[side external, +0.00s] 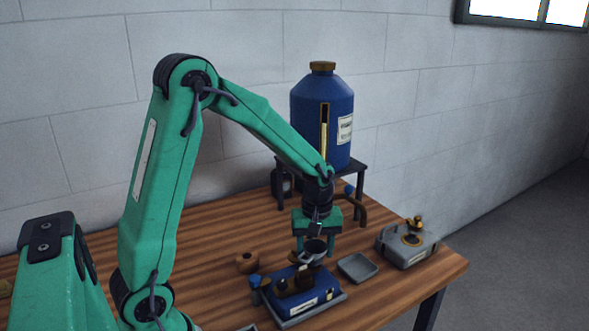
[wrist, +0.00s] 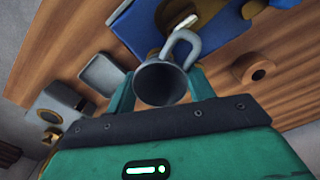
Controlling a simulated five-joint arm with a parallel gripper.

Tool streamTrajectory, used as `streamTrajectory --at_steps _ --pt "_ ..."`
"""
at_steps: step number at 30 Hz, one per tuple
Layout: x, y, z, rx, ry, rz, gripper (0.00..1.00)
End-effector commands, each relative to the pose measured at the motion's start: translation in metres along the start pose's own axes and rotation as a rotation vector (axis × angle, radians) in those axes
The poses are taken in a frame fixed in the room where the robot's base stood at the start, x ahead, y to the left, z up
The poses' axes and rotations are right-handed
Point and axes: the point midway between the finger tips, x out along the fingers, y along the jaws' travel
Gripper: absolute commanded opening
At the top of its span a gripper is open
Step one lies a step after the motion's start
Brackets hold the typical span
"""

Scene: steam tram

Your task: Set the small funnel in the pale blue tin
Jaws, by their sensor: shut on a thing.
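A small grey funnel (side external: 313,249) with a wide round mouth and a looped handle is held between the fingers of my gripper (side external: 315,240). In the wrist view the funnel (wrist: 162,84) faces the camera, with a finger on each side. My gripper is shut on it, above the far part of a blue device. A shallow square pale grey-blue tray (side external: 358,267), which looks like the tin, lies on the table just right of the funnel. It looks empty, and it also shows in the wrist view (wrist: 103,76).
The blue device (side external: 302,292) with dark and brass fittings stands below the funnel. A grey box with a brass knob (side external: 408,243) is right of the tray. A wooden ring (side external: 247,262) lies left. A large blue tank (side external: 322,115) stands on a dark stand behind.

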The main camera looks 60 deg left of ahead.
Motion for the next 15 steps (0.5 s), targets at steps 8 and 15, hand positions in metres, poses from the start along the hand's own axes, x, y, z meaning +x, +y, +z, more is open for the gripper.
streamTrajectory --at_steps 8,15 --pt "0.0054 -0.0002 0.0001 0.000 -0.001 -0.001 0.31" --pt "0.0092 -0.0002 0.0001 0.000 -0.001 -0.002 0.31"
